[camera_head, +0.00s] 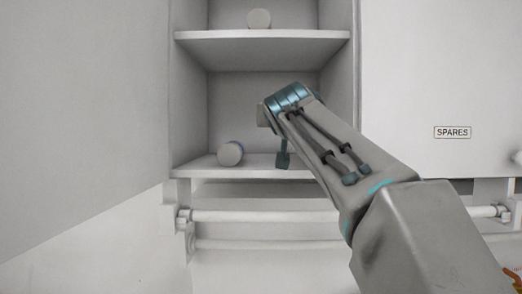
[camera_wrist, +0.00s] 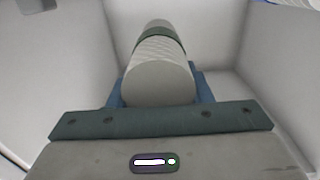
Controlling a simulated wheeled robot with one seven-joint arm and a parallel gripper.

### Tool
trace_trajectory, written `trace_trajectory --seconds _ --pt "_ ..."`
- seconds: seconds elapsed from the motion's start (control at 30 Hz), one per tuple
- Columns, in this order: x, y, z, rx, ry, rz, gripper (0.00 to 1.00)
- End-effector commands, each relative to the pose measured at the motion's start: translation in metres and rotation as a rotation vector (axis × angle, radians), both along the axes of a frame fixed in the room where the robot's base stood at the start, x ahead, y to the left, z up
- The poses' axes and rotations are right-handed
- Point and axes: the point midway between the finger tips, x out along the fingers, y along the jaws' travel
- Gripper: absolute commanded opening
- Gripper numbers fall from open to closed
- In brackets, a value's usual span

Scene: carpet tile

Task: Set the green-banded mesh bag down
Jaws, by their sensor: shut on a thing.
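The green-banded mesh bag (camera_wrist: 158,72) shows in the wrist view as a pale, ribbed, rounded cylinder with a dark green band near its far end. My gripper (camera_wrist: 159,88) is shut on it, with a blue finger at each side of its near end. In the head view my gripper (camera_head: 283,156) is inside the open cupboard, just above the lower shelf (camera_head: 260,171). I cannot make out the bag in the head view. Whether its underside touches the shelf cannot be told.
A round grey can-like thing (camera_head: 230,153) is on the lower shelf, left of my gripper. Another pale round thing (camera_head: 259,18) stands on the upper shelf (camera_head: 262,36). The cupboard walls are close on both sides. A panel labelled SPARES (camera_head: 452,132) is at right.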

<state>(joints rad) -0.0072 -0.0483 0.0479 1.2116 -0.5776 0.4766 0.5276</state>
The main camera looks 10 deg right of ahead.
Motion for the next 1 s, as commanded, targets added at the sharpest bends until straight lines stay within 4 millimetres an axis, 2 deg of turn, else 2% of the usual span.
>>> trace_trajectory --seconds 0.2,0.33,0.47,0.7,0.8,1.0 --pt "0.02 0.03 -0.022 -0.002 0.001 0.005 0.19" --pt "0.027 0.04 -0.029 -0.001 0.0 0.004 0.19" --pt "0.029 0.043 -0.033 -0.001 -0.001 0.003 0.19" --pt "0.029 0.043 -0.063 -0.001 0.0 0.003 0.19" --pt "0.029 0.043 -0.07 -0.001 -0.001 0.003 0.19" --pt "0.029 0.043 -0.07 0.001 -0.001 0.003 0.19"
